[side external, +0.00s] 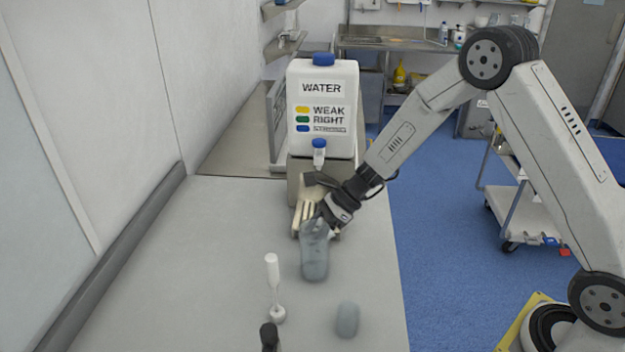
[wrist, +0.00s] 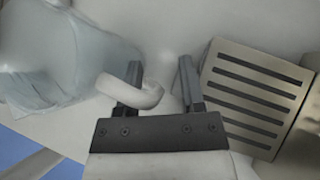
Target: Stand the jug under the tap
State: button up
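The jug (side external: 314,262) is translucent grey and stands on the grey worktop, in front of the slatted drip tray (side external: 303,218). The tap (side external: 319,152), with a blue top, projects from the white water container (side external: 322,75) above and behind the tray. My gripper (side external: 325,220) is at the jug's upper right. In the wrist view the jug (wrist: 65,55) fills the upper left. Its curved white handle (wrist: 135,92) reaches between my spread fingers (wrist: 158,75). The left finger is at the handle's loop; a gap shows to the right finger. Whether they touch is unclear.
A white stick-shaped utensil (side external: 272,272) stands left of the jug, on the near side. A grey rounded object (side external: 347,320) and a dark-topped object (side external: 268,336) are nearer the camera. The left worktop is clear. In the wrist view, the slatted tray (wrist: 285,68) is close right of my fingers.

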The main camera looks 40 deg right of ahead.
dwell(0.3)
jog(key=v, duration=0.7)
jog(key=shift+s+d+r, duration=0.15)
jog(key=shift+d+r, duration=0.05)
jog(key=shift+r, duration=0.15)
jog(key=shift+s, duration=0.1)
dwell(0.4)
jog(key=s+d+n+h, duration=0.2)
jog(key=s+n+h, duration=0.6)
jog(key=s+n, duration=0.9)
jog(key=n, duration=0.5)
jog(key=shift+s+d+r, duration=0.2)
jog(key=shift+s+r, duration=0.05)
jog(key=shift+r, duration=0.15)
jog(key=shift+c, duration=1.1)
